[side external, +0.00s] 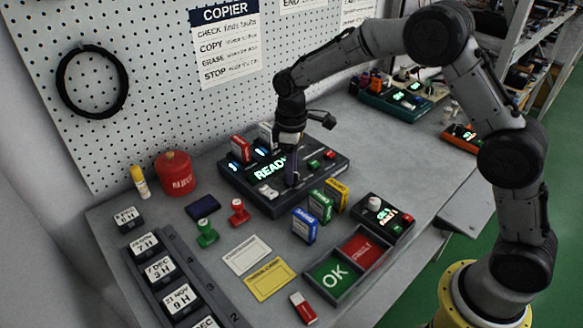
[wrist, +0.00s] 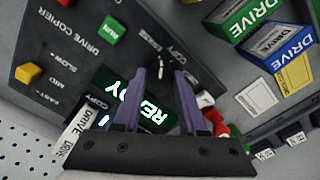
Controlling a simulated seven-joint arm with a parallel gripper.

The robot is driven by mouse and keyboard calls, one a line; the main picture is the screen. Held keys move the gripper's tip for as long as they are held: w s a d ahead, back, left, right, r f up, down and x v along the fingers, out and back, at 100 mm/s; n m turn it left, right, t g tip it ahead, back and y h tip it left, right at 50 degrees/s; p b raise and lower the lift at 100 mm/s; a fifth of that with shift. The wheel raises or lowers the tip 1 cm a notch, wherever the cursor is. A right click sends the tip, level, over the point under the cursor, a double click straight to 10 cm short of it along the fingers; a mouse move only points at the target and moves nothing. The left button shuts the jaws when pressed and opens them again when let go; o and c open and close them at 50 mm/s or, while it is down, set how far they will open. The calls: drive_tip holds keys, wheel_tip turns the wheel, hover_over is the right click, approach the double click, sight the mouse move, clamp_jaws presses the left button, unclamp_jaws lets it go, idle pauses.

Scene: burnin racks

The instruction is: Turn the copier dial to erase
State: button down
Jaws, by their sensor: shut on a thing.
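The copier (side external: 236,183) is a dark sloped box on the bench with a lit READY display (side external: 270,168); its panel also fills the upper left of the wrist view (wrist: 75,50). My gripper (side external: 292,183) points down at the copier's front part. In the wrist view its purple fingers (wrist: 171,70) are closed around the small dark dial (wrist: 160,70), mostly hidden between them. A white mark shows there, near the printed words COPY and ERASE. I cannot tell exactly which word the mark points to.
The copier also carries a green RUN button (wrist: 111,27) and a speed knob (wrist: 28,73). Drive cartridges (side external: 305,225) stand in front. A small device (side external: 383,217), an OK tray (side external: 333,277), stamps (side external: 207,233) and a red can (side external: 174,173) surround it. A COPIER notice (side external: 227,45) hangs behind.

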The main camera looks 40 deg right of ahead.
drive_tip(key=shift+n, duration=0.7)
drive_tip(key=shift+r, duration=0.1)
drive_tip(key=shift+c, duration=2.3)
unclamp_jaws()
wheel_tip(320, 180, up, 14)
